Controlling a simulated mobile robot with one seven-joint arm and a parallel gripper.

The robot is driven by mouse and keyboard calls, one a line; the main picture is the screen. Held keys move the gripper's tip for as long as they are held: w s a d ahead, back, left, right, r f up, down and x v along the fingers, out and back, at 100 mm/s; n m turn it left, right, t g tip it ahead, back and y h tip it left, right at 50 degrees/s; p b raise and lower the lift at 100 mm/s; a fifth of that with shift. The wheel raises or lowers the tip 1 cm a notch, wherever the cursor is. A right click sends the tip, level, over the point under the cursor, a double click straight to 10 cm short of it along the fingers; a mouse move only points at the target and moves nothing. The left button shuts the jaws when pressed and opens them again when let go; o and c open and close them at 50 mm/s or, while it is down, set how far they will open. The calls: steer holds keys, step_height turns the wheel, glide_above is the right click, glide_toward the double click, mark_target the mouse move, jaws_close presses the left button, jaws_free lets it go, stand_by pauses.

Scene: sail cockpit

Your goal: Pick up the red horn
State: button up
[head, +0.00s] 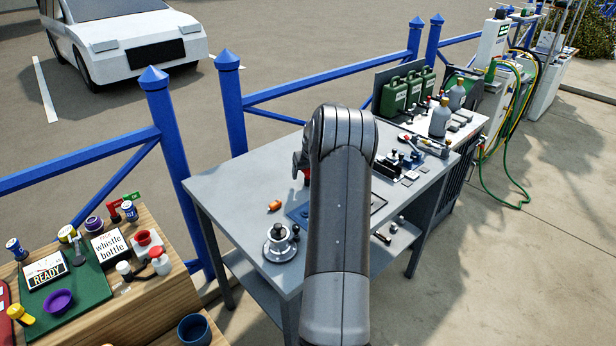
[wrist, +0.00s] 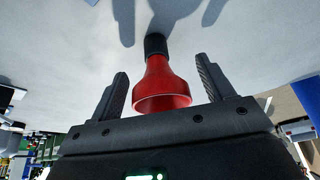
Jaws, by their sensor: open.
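The red horn (wrist: 163,82) has a flared red bell and a black end piece (wrist: 155,44). In the wrist view its bell mouth faces my gripper and its black end points away, toward a pale grey surface. My gripper (wrist: 162,68) is open, with one finger on each side of the horn. Gaps show between the bell and both fingers.
The grey table (head: 235,190) holds an orange piece (head: 274,205), a round metal fitting (head: 280,243) and small dark parts at the right. Green canisters (head: 393,97) stand behind. A wooden bench (head: 155,295) with cups and signs is at lower left. Blue railings (head: 170,120) run behind.

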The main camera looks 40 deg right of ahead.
steer(key=c, duration=1.1)
steer(key=shift+r, duration=0.1)
